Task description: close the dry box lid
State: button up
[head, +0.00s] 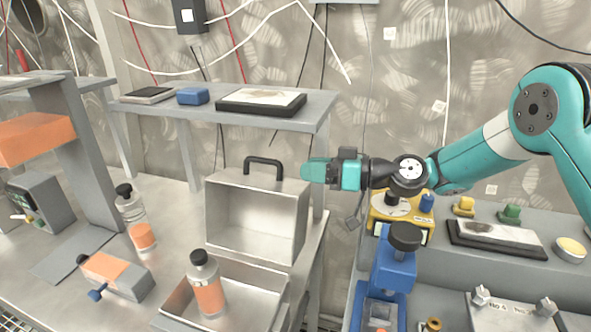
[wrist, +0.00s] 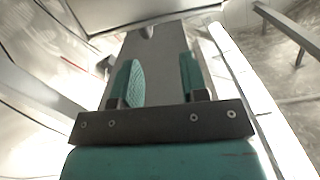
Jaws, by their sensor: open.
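The dry box is an open steel box (head: 266,289) on the bench in the head view. Its steel lid (head: 257,217) stands raised at the back, with a black handle (head: 264,162) on its top edge. A bottle with orange contents (head: 208,290) stands in the box's left part. My gripper (head: 308,171) is by the lid's upper right corner, right of the handle; whether it touches the lid is unclear. In the wrist view my gripper (wrist: 160,80) has its teal fingers apart, with a grey surface beyond and nothing clearly held.
A grey shelf (head: 225,107) with flat items runs behind the lid. Another bottle (head: 136,222) and an orange-grey device (head: 118,276) stand left of the box. A blue device (head: 393,265) and a yellow one (head: 388,222) stand on the right bench, below my arm.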

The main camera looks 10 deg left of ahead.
aim_at(282, 162)
jog(key=shift+t+y, duration=0.4)
jog(key=w+a, duration=0.1)
jog(key=a, duration=0.1)
jog(key=w+a+p, duration=0.1)
jog(key=a, duration=0.1)
jog(key=a+p, duration=0.1)
jog(key=a, duration=0.2)
jog(key=shift+w+f, duration=0.4)
jog(key=shift+c, duration=0.4)
grip_shut()
